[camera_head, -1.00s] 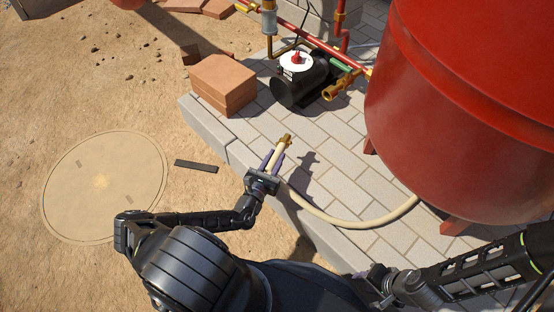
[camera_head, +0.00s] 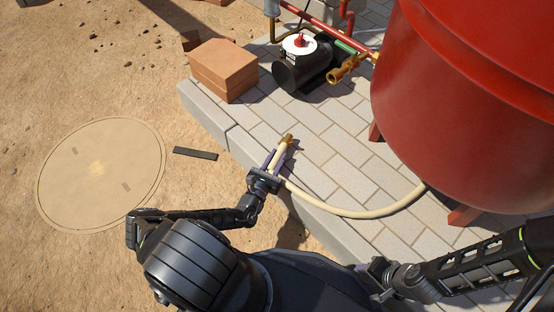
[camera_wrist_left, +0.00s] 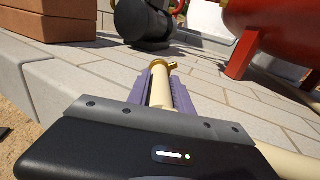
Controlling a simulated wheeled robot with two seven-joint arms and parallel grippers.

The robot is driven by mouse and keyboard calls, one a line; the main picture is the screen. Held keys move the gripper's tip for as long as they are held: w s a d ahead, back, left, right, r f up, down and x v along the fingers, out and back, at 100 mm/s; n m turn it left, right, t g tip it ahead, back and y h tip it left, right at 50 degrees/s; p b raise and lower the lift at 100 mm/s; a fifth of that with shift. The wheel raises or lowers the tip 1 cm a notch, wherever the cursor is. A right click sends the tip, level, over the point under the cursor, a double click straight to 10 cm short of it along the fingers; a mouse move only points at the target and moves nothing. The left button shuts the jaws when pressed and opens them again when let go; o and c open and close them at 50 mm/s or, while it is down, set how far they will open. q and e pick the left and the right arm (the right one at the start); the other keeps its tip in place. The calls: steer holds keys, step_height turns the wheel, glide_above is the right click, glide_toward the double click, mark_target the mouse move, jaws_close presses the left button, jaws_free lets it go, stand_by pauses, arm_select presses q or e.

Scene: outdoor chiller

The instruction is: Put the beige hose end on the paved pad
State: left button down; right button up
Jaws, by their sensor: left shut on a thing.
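The beige hose (camera_head: 350,213) curves over the paved pad (camera_head: 335,150) from under the red tank to my left gripper. Its end with a brass fitting (camera_head: 288,139) points away from me, toward the pump. My left gripper (camera_head: 274,160) is shut on the beige hose end at the pad's front edge. In the left wrist view the hose end (camera_wrist_left: 160,88) lies between the purple fingers, with the paving behind and below it. I cannot tell whether the fitting touches the paving. My right gripper (camera_head: 378,280) shows partly at the bottom; its fingers are not clear.
A red tank (camera_head: 470,110) on short legs stands on the pad at right. A black pump (camera_head: 303,70) with pipes and a brass valve (camera_head: 345,70) stands at the back. Bricks (camera_head: 223,70) sit at the pad's left edge. A round cover (camera_head: 100,175) lies in the sand.

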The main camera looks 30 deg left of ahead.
arm_select(q)
steer(key=shift+r, duration=0.15)
steer(key=c, duration=1.1)
jaws_free()
steer(key=shift+f, duration=0.2)
steer(key=shift+c, duration=0.2)
steer(key=shift+s+r, duration=0.15)
steer(key=shift+r, duration=0.05)
steer(key=s+p, duration=0.1)
steer(key=s, duration=0.2)
steer(key=s+p, duration=0.1)
steer(key=s, duration=0.3)
steer(key=s+d+p, duration=0.1)
steer(key=s, duration=0.3)
steer(key=shift+s, duration=0.3)
